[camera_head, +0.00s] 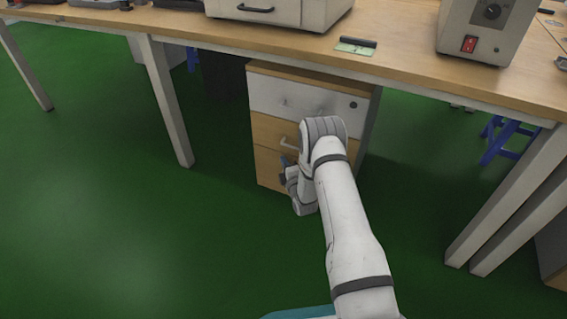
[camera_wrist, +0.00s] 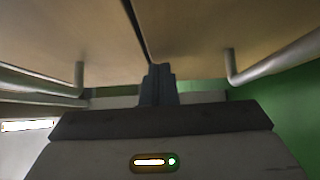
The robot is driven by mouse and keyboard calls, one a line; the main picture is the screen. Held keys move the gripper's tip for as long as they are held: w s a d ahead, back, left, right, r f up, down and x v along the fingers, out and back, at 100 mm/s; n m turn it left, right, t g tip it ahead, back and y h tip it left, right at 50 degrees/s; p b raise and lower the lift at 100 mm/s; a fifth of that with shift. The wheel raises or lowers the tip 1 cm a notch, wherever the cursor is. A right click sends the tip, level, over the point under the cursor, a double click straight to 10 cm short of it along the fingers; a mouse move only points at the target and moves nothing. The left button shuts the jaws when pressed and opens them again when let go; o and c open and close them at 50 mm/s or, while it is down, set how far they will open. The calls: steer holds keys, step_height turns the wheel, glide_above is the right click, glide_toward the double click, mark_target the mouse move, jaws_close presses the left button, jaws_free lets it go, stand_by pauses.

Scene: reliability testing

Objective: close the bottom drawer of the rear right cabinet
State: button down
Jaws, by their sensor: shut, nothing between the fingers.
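The cabinet (camera_head: 300,101) stands under the table. It has a white top drawer and wood-coloured drawers below. The bottom drawer front (camera_head: 268,174) is partly hidden by my arm; in the head view I cannot tell how far out it stands. My gripper (camera_head: 287,170) is at the front of the lower drawers, small and partly hidden by my wrist. In the wrist view, the dark fingers (camera_wrist: 158,85) are together and empty, pointing at wood-coloured fronts split by a dark gap. A bar handle (camera_wrist: 235,70) is on the right and another on the left; contact is unclear.
The table top (camera_head: 400,75) overhangs the cabinet, with a white box (camera_head: 285,12) and a grey device with a red switch (camera_head: 487,28) on it. Table legs (camera_head: 168,105) stand on both sides. Green floor (camera_head: 110,220) is clear at front left. A blue stool (camera_head: 497,140) is at right.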

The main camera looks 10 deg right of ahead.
steer(key=s+a+p+v, duration=0.1)
steer(key=a+p+v, duration=0.25)
steer(key=v, duration=0.85)
steer(key=w+d+r+m+g+h+p, duration=0.1)
steer(key=w+r+m+g+p, duration=0.15)
steer(key=r+p, duration=0.6)
steer(key=w+d+r+m+g+p, duration=0.1)
steer(key=w+r+m+p, duration=0.15)
steer(key=r, duration=1.15)
steer(key=s+d+r+m+g+h+p, duration=0.15)
steer(key=r+p, duration=0.25)
steer(key=r, duration=0.5)
steer(key=s+d+r+m+g+p, duration=0.15)
steer(key=r+p, duration=0.25)
steer(key=r, duration=0.5)
steer(key=s+r+m+g+h+p, duration=0.1)
steer(key=s+r+m+g+p, duration=0.15)
steer(key=s+r+p, duration=0.55)
steer(key=s+r+m+g+h+p, duration=0.15)
steer(key=s+r+m, duration=0.25)
steer(key=s+r, duration=0.5)
steer(key=s+r+m+g+y+p, duration=0.1)
steer(key=s+r+m+g+p, duration=0.3)
steer(key=s+r, duration=1.1)
steer(key=s+m+p, duration=0.2)
steer(key=s+p, duration=0.1)
steer(key=p, duration=0.1)
steer(key=shift+r, duration=0.4)
steer(key=shift+d+g, duration=0.15)
steer(key=shift+g, duration=0.1)
